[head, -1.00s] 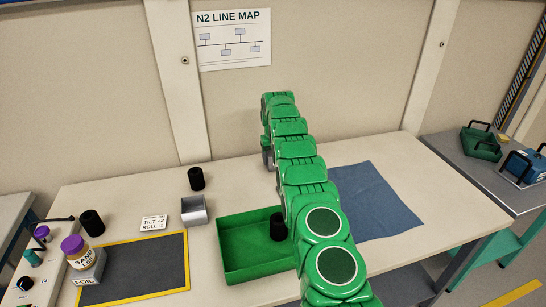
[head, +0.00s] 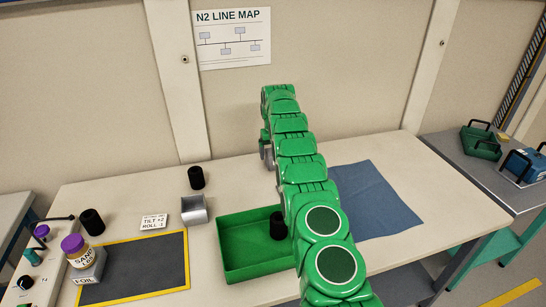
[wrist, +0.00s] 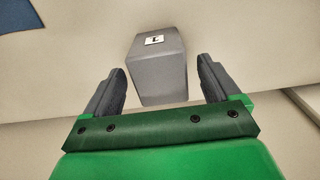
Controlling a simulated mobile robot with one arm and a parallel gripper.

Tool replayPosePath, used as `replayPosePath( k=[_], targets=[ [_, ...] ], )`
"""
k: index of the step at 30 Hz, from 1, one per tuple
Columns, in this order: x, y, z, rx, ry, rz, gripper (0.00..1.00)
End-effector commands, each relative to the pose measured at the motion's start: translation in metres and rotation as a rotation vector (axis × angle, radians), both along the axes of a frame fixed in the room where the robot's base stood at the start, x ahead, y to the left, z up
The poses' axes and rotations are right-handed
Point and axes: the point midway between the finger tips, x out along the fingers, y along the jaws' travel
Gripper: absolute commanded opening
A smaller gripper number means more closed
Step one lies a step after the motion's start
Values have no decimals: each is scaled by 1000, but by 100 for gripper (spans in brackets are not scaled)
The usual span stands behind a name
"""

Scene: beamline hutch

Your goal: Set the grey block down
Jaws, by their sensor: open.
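The grey block (wrist: 158,72), with a small white label bearing a black mark on its top end, shows in the wrist view just beyond and between my fingers. My gripper (wrist: 161,78) is open, with a visible gap between each finger and the block. The block appears to rest on the pale tabletop, though its contact with the surface is not clear. In the head view my gripper (head: 266,152) is near the back of the table, mostly hidden by my green arm. I cannot make out the block there.
A green tray (head: 232,275) holding a black cylinder stands left of my arm. A blue cloth (head: 372,200) lies to the right. A hollow grey metal piece (head: 194,210), black cylinders, a yellow-edged dark mat (head: 140,268) and a purple-lidded jar (head: 78,255) are further left.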

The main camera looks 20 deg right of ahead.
Motion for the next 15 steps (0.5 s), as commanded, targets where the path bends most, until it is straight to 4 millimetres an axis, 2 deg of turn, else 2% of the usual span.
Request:
replayPosePath(
  k=[5, 15],
  targets=[
    [1, 0, 27, -1, -7, 0, 90],
    [0, 0, 47, 0, -2, 0, 90]
  ],
)
